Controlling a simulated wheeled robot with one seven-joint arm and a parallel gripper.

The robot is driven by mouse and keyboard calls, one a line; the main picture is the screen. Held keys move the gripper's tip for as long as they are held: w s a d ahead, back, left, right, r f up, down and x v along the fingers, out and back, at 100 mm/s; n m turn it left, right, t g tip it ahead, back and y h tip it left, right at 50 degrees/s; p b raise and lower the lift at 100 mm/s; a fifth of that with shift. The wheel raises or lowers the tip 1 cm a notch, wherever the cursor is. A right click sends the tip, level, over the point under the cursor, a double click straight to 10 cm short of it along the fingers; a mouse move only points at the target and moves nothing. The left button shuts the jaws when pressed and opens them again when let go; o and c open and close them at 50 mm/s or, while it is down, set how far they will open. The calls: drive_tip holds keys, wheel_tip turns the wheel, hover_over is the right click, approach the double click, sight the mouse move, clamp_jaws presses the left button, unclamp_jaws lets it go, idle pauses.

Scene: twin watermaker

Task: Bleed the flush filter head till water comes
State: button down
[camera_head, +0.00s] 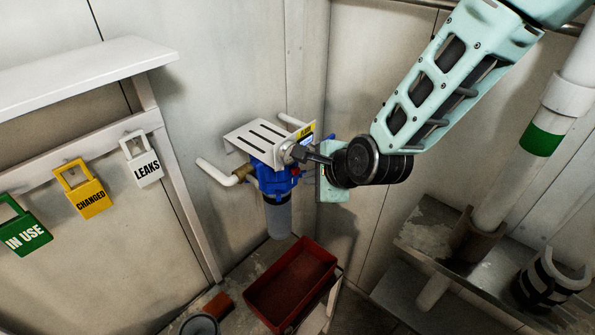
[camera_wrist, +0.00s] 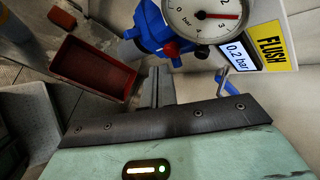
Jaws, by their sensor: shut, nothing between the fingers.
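The flush filter head (camera_head: 275,180) is a blue housing under a slotted white bracket, with a grey bowl (camera_head: 278,218) hanging below. In the wrist view the blue head (camera_wrist: 153,25) shows a round gauge (camera_wrist: 205,12), a red knob (camera_wrist: 170,48), a "0.2 bar" display (camera_wrist: 237,52) and a yellow FLUSH label (camera_wrist: 272,42). My gripper (camera_head: 300,153) is shut and empty at the head's right front; I cannot tell whether it touches. Its fingers (camera_wrist: 160,85) point toward the head in the wrist view. No water is visible.
A red tray (camera_head: 262,298) stands below the filter. White pipes (camera_head: 215,172) join the head. Green IN USE, yellow CHANGED (camera_head: 88,201) and white LEAKS (camera_head: 146,172) tags hang at left.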

drive_tip(key=shift+a, duration=0.1)
idle(0.6)
drive_tip(key=shift+w+a, duration=0.25)
drive_tip(key=shift+w+a, duration=0.3)
drive_tip(key=shift+a, duration=0.1)
idle(1.7)
drive_tip(key=shift+d, duration=0.15)
drive_tip(key=shift+s+d+b, duration=0.5)
drive_tip(key=shift+s+d, duration=0.05)
drive_tip(key=shift+d, duration=0.05)
drive_tip(key=s+d, duration=0.1)
drive_tip(key=d, duration=0.1)
drive_tip(key=s+d+b, duration=0.1)
drive_tip(key=s+d, duration=0.1)
idle(0.5)
drive_tip(key=shift+s, duration=0.1)
